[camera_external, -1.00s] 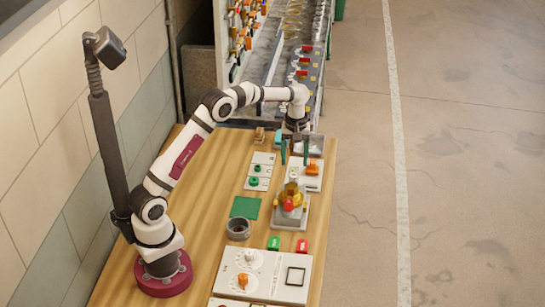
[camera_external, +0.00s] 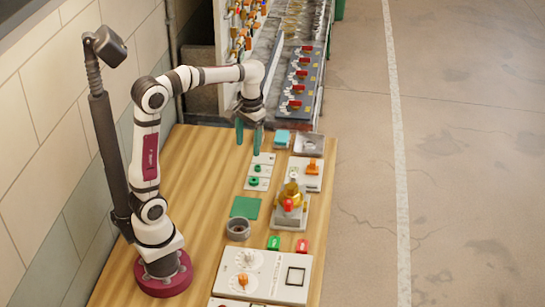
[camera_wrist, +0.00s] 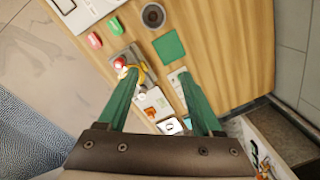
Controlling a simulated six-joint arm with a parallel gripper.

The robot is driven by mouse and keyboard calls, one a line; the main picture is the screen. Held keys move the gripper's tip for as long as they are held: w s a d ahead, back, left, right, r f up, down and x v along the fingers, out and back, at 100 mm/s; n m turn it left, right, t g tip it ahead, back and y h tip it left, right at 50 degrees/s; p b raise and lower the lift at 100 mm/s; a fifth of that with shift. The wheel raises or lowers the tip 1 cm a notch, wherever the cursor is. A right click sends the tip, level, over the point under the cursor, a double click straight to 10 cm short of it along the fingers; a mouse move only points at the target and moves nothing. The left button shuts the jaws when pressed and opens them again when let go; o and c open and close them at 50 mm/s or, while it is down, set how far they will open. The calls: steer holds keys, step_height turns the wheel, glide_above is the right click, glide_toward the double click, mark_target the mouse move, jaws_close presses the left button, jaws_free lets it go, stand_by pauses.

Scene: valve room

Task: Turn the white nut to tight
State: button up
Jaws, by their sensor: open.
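My gripper (camera_external: 248,148) is open and empty, with two long green fingers pointing down above the far part of the wooden table. In the wrist view my gripper (camera_wrist: 159,72) shows its fingers spread wide, with nothing between them. I cannot clearly make out the white nut. A large white panel (camera_external: 270,264) at the near end carries a pale round dial (camera_external: 249,257) and an orange knob (camera_external: 243,280). My gripper is far from this panel. Any white fitting there is too small to identify as the nut.
Along the table stand a brass valve with a red part (camera_external: 289,201), a small panel with green knobs (camera_external: 255,181), an orange-handled panel (camera_external: 312,168), a cyan block (camera_external: 282,137), a grey cup (camera_external: 238,229) and a green mat (camera_external: 245,207). The left side of the wood is clear.

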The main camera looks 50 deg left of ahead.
steer(key=s+f+m, duration=0.2)
steer(key=s+m, duration=0.2)
steer(key=s, duration=0.6)
steer(key=s+f+m, duration=0.4)
steer(key=s+f, duration=0.1)
steer(key=s, duration=0.4)
steer(key=shift+s+a+y, duration=0.25)
steer(key=shift+s+y, duration=0.15)
